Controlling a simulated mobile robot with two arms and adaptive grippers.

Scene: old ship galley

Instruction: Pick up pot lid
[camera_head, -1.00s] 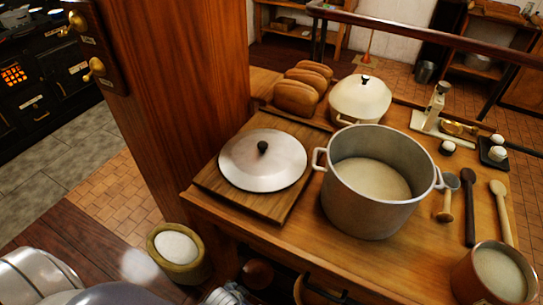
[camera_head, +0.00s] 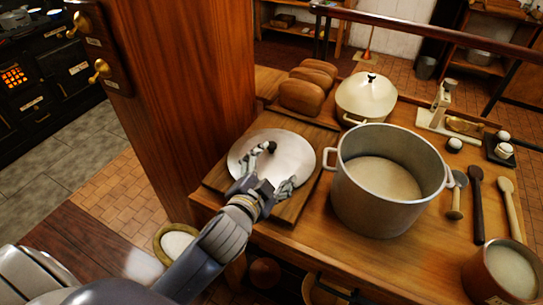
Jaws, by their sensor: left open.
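The pot lid (camera_head: 300,154) is a round, shiny metal disc with a small black knob. It lies flat on a wooden board (camera_head: 292,207) at the left of the wooden table. My left gripper (camera_head: 279,167) is open above the lid, with one finger close to the knob and the other over the lid's right part. The gripper hides part of the lid and most of the knob. I cannot tell whether a finger touches the knob. A large open metal pot (camera_head: 380,212) with pale contents stands to the right of the lid. My right gripper is not in view.
A cream lidded pot (camera_head: 366,97) and brown loaves (camera_head: 302,95) stand behind. A wooden pillar (camera_head: 178,90) rises at the left. Spoons (camera_head: 477,205), a scale (camera_head: 441,110) and a copper pot (camera_head: 500,275) are at the right. A sack (camera_head: 178,242) stands below the table.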

